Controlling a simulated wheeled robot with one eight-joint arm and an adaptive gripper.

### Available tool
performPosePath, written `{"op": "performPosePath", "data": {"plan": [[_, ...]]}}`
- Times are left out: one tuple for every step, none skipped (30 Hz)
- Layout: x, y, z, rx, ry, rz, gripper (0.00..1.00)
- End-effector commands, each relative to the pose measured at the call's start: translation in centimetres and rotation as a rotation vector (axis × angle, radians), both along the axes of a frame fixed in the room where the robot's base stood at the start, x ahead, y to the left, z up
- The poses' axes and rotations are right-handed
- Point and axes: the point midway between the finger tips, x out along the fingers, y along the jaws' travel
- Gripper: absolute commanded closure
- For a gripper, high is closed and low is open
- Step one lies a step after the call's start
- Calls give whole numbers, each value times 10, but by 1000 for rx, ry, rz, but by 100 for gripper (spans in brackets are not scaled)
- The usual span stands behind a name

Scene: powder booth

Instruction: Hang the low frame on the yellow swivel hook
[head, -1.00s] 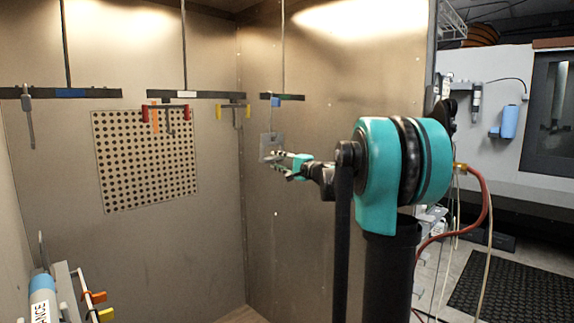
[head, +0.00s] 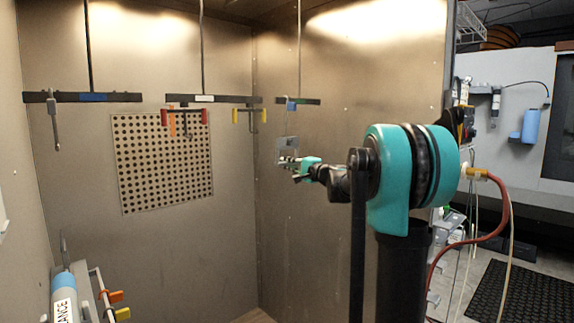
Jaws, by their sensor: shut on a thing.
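My gripper (head: 293,163) is at the right side of the booth, shut on the edge of a small grey frame (head: 288,145). The frame stands roughly upright above and beside the fingertips. A thin line runs from it up toward a blue-marked hanger; I cannot tell whether it is hooked there. The yellow swivel hook (head: 236,116) hangs below a dark bar, left of and higher in the picture than my gripper. It has yellow ends and a thin grey hook between them, which looks empty. The finger contact is too small to see clearly.
Dark bars hang from rods: a left bar (head: 60,97), a middle bar (head: 185,98) and a short right bar (head: 310,101) with a blue tag (head: 291,103). A red-ended hook (head: 204,117) is left of the yellow one. A blue cylinder (head: 64,290) stands lower left.

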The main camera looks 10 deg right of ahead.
Motion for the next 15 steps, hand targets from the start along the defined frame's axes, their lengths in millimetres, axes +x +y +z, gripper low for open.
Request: {"op": "performPosePath", "data": {"plan": [[0, 0, 0, 0, 0, 0, 100], [0, 0, 0, 0, 0, 0, 100], [0, 0, 0, 0, 0, 0, 100], [0, 0, 0, 0, 0, 0, 100], [0, 0, 0, 0, 0, 0, 93], [0, 0, 0, 0, 0, 0, 98], [0, 0, 0, 0, 0, 0, 100], [0, 0, 0, 0, 0, 0, 100], [0, 0, 0, 0, 0, 0, 100], [0, 0, 0, 0, 0, 0, 100], [0, 0, 0, 0, 0, 0, 100], [0, 0, 0, 0, 0, 0, 100], [0, 0, 0, 0, 0, 0, 100], [0, 0, 0, 0, 0, 0, 100], [0, 0, 0, 0, 0, 0, 100]]}}
